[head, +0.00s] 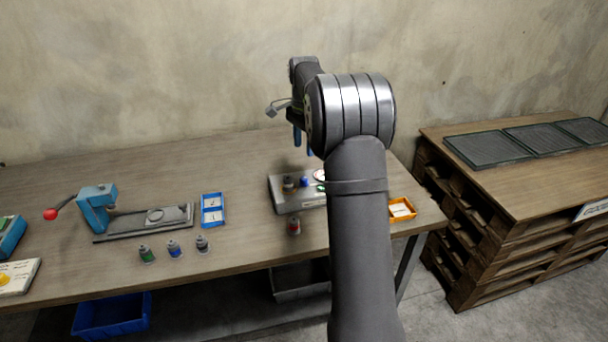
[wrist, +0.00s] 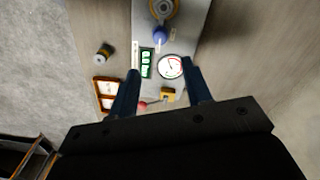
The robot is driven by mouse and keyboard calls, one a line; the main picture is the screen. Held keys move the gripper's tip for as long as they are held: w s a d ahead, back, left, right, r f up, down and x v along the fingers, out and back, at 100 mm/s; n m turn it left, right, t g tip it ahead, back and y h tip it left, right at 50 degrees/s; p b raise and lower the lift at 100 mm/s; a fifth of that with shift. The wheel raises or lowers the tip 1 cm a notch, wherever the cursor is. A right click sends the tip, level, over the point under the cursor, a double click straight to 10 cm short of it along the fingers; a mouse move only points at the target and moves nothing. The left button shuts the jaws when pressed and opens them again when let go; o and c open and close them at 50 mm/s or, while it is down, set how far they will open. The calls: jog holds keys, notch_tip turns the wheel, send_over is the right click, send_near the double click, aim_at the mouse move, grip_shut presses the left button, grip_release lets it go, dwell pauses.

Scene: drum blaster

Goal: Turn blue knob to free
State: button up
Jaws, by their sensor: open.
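The blue knob (head: 304,182) sits on top of a grey panel box (head: 292,206) on the table. In the wrist view the blue knob (wrist: 160,36) stands on the panel between a brass-and-dark round part (wrist: 163,8) and a round white gauge (wrist: 171,67). Which setting the knob points to is too small to read. My gripper (head: 303,147) is open and empty, fingers down, above and apart from the panel. In the wrist view my gripper (wrist: 161,66) has its fingertips either side of the gauge, below the knob in the picture. My arm hides the panel's right part in the head view.
A small red-marked bottle (head: 294,226) stands before the panel. An orange tray (head: 402,209) is to its right. A blue tray (head: 213,210), several small bottles and a blue press (head: 96,208) stand left. A pallet stack (head: 480,220) stands beyond the table's right edge.

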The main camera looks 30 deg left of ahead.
aim_at(304, 177)
notch_tip(304, 177, down, 12)
jog(key=shift+r, duration=0.25)
grip_shut()
